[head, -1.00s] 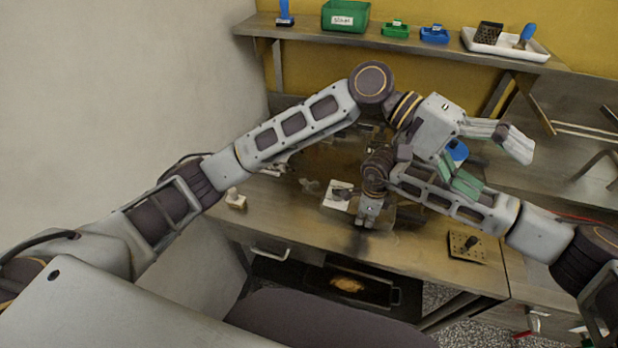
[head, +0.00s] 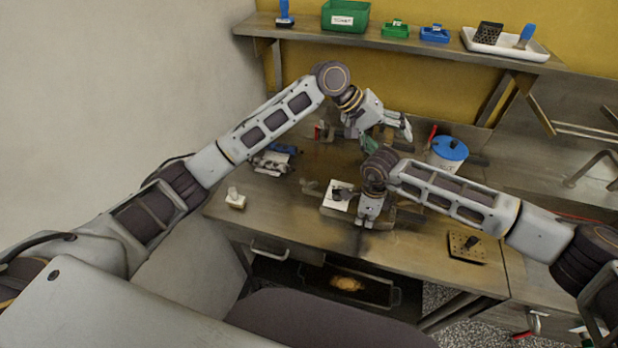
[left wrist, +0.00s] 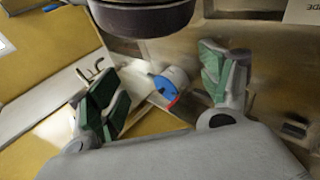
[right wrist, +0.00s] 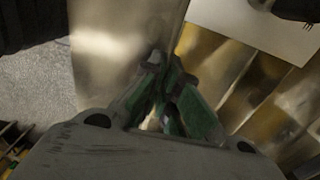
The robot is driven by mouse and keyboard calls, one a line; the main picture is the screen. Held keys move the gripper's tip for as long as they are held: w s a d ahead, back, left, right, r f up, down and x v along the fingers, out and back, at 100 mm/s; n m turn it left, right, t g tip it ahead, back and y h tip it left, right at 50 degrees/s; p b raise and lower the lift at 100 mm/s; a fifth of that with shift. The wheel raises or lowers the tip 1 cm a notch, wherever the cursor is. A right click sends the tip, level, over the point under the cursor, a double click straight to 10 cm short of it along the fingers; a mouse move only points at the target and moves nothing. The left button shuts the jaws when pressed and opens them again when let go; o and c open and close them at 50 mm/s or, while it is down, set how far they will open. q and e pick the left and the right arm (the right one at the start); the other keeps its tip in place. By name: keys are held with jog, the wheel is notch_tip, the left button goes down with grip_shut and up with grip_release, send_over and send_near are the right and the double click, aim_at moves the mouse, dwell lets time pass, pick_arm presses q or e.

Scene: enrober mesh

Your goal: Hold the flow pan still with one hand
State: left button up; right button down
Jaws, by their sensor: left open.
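The flow pan seems to be the brownish shiny metal piece (right wrist: 207,62) in the right wrist view, on the worktop; in the head view my right arm largely covers it. My right gripper (right wrist: 163,75) is at its straight front edge, its green-padded fingers close together, apparently with the rim between them; the contact is dark and partly hidden. In the head view my right gripper (head: 368,218) points down near the bench front. My left gripper (head: 390,140) is open and empty above the back of the bench; its spread fingers also show in the left wrist view (left wrist: 165,95).
A white card (head: 338,194) lies left of my right gripper. A perforated block (head: 467,246) lies front right, a small white block (head: 235,200) at left. A shelf (head: 400,42) with bins runs above.

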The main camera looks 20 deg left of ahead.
pick_arm(q)
jog(key=w+a+f+y, duration=0.3)
jog(key=a+f+y, duration=0.1)
jog(key=a+f, duration=0.4)
notch_tip(320, 180, up, 2)
jog(key=m+g+y, duration=0.1)
jog(key=g+y, duration=0.1)
jog(key=y, duration=0.3)
send_over(309, 180)
jog(key=shift+r, duration=0.2)
jog(key=shift+f, duration=0.15)
jog(key=shift+f, duration=5.85)
jog(key=shift+c, duration=0.4)
